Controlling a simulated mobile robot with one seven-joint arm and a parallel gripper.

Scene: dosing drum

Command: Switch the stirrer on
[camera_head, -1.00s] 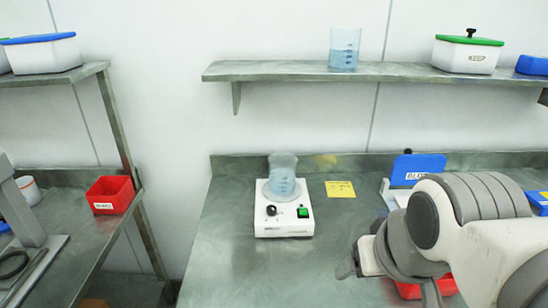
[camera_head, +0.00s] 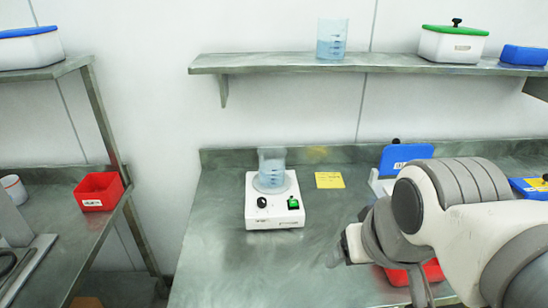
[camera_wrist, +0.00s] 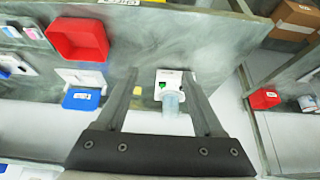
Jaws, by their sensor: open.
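The stirrer (camera_head: 272,209) is a white box on the steel bench, with a black knob and a green switch (camera_head: 293,203) on its front. A clear beaker (camera_head: 271,168) with bluish liquid stands on its round plate. In the wrist view the stirrer (camera_wrist: 165,75) and its green switch (camera_wrist: 162,85) show between my fingers, with the beaker (camera_wrist: 172,103) in front. My gripper (camera_wrist: 162,75) is open and empty, apart from the stirrer. In the head view my arm is at the right, and the fingertips are hard to make out. The switch position cannot be told.
A yellow note (camera_head: 330,180) lies right of the stirrer. A blue-lidded box (camera_head: 405,157) stands behind my arm, and a red bin (camera_head: 433,271) is partly hidden below it. A shelf (camera_head: 270,63) hangs above.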

